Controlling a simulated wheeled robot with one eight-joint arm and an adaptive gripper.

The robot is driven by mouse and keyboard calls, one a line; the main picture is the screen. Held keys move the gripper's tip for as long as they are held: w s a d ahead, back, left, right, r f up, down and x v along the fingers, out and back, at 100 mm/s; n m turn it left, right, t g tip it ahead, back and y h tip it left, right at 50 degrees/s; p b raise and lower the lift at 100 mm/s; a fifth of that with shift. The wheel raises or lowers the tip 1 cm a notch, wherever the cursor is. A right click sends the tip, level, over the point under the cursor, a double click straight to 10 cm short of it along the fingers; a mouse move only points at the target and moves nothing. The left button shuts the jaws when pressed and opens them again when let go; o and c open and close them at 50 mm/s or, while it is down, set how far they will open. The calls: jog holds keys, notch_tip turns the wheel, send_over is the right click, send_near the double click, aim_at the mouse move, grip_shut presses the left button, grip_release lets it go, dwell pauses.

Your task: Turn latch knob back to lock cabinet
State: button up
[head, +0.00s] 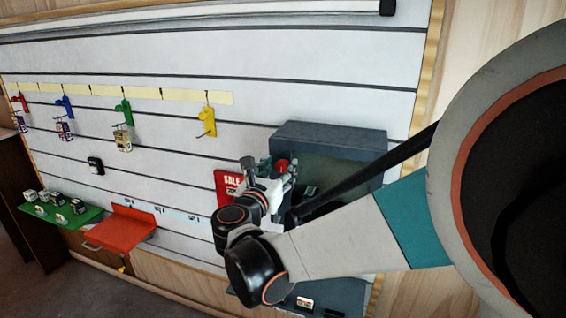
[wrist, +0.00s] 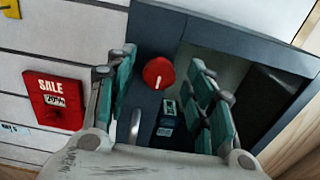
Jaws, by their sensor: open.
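The latch knob (wrist: 158,73) is red and round with a short white mark, on the dark grey front of the cabinet (wrist: 152,28). My gripper (wrist: 164,66) is open, with one teal-padded finger to the left of the knob and one to the right in the wrist view. Gaps show between the fingers and the knob, and I cannot tell how deep they reach. In the head view my gripper (head: 280,177) is in front of the cabinet (head: 325,135), close to the red knob (head: 282,164). The cabinet's lower left is hidden by my arm.
A small dark labelled item (wrist: 168,118) and a silver handle-like bar (wrist: 135,126) show below the knob. A red SALE sign (wrist: 55,98) hangs to the left. Coloured hooks (head: 124,110) line the slatted wall, with green (head: 62,222) and red (head: 122,230) shelves lower left.

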jog(key=c, duration=1.1)
jog(key=shift+o, duration=0.2)
